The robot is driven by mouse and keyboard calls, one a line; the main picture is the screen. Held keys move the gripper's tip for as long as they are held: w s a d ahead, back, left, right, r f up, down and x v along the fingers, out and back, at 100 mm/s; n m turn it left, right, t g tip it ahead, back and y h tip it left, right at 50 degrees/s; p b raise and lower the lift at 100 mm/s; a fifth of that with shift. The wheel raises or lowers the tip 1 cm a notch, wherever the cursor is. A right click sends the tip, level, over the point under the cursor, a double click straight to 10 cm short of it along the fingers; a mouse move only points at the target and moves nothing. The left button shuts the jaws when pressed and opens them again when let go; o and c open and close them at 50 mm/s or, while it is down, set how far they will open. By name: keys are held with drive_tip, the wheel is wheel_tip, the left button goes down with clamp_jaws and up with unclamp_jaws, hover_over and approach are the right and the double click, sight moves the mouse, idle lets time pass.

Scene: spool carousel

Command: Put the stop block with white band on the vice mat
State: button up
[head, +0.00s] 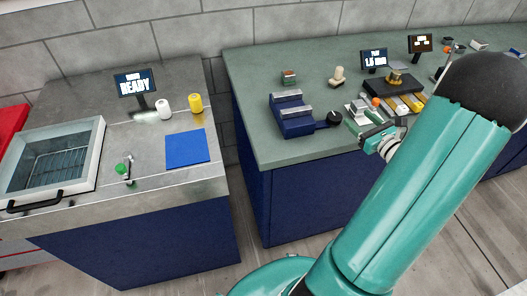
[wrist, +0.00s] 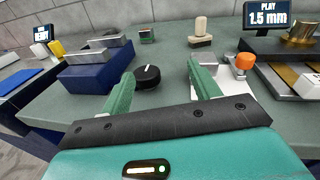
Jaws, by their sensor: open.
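I cannot pick out a white band for certain on any block. A small dark block with a reddish top (head: 289,77) stands behind the blue vice (head: 297,124); it also shows in the wrist view (wrist: 147,35). A flat blue mat (head: 186,148) lies bare on the left counter; I cannot tell whether it is the vice mat. The vice has silver jaws and stands left of my gripper, also in the wrist view (wrist: 95,72). My gripper (head: 375,137) is open over the green counter's front edge, with nothing between its fingers (wrist: 161,75).
A black knob (head: 334,118) is beside the vice. A cream post (head: 337,76) stands behind. An orange-knobbed device (head: 376,101) and a brass-topped gauge (head: 396,80) crowd the right. A gap separates the green counter from the left one, which holds a basin (head: 94,157) and two cylinders.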

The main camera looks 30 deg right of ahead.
drive_tip(key=w+a+r+n+g+y, duration=0.1)
drive_tip(key=a+r+n+g+y, duration=0.15)
drive_tip(key=a+n, duration=0.55)
drive_tip(key=w+a+r+n+g+y, duration=0.2)
drive_tip(key=a+n+g+y, duration=0.15)
drive_tip(key=a, duration=0.75)
drive_tip(key=w+a+r+n+g+y, duration=0.1)
drive_tip(key=a+r+n+g+y, duration=0.3)
drive_tip(key=a, duration=0.6)
drive_tip(key=s+a+r+n+g+h, duration=0.1)
drive_tip(key=s+a+n+h, duration=0.3)
drive_tip(key=n, duration=0.6)
drive_tip(key=s+a+r+n+h, duration=0.4)
drive_tip(key=s+a+n, duration=0.3)
drive_tip(key=n, duration=0.3)
drive_tip(key=shift+s+a+r+g+h, duration=0.35)
drive_tip(key=shift+s+g+h, duration=0.1)
drive_tip(key=shift+h, duration=0.25)
